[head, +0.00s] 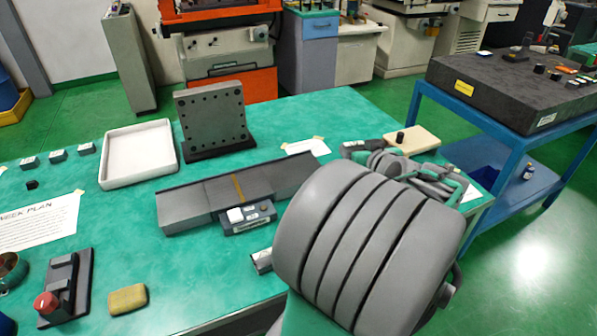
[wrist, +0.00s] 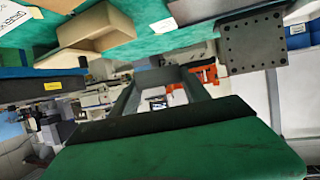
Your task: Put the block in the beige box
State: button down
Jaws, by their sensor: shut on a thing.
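The beige box (head: 137,153) is a shallow, open, cream-coloured tray on the left part of the green table in the head view. No block shows in it. My gripper (wrist: 166,76) is seen in the wrist view, with two grey fingers running away from the camera. It is shut on a dark grey piece between the tips, which I take to be the block; its outline is hard to make out. In the head view my large grey arm link hides much of the hand, which is at the table's right side, well apart from the box.
A drilled angle plate (head: 212,118) stands right of the box. A long grey bar (head: 235,190) lies in front of it. Small labelled blocks (head: 58,156) sit left of the box. A beige board (head: 412,138) is beside my wrist, and a blue cart (head: 480,128) stands right.

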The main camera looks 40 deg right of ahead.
jog(key=shift+w+a+r+n+t+y, duration=0.3)
jog(key=shift+w+a+r+n+y, duration=0.15)
jog(key=shift+w+a+r, duration=0.4)
jog(key=a, duration=0.1)
jog(key=a+n+y, duration=0.1)
jog(key=a+f, duration=0.1)
jog(key=shift+w+a+n+t+y, duration=0.2)
jog(key=shift+a+n+t+y, duration=0.1)
jog(key=shift+a+n+y, duration=0.05)
jog(key=shift+w, duration=0.1)
jog(key=p, duration=0.1)
send_over(301, 171)
jog(key=f, duration=1)
jog(key=shift+a+f, duration=0.1)
jog(key=shift+a, duration=0.1)
notch_tip(301, 171, down, 2)
jog(key=shift+d+f, duration=0.15)
jog(key=shift+f, duration=0.05)
jog(key=shift+r, duration=0.1)
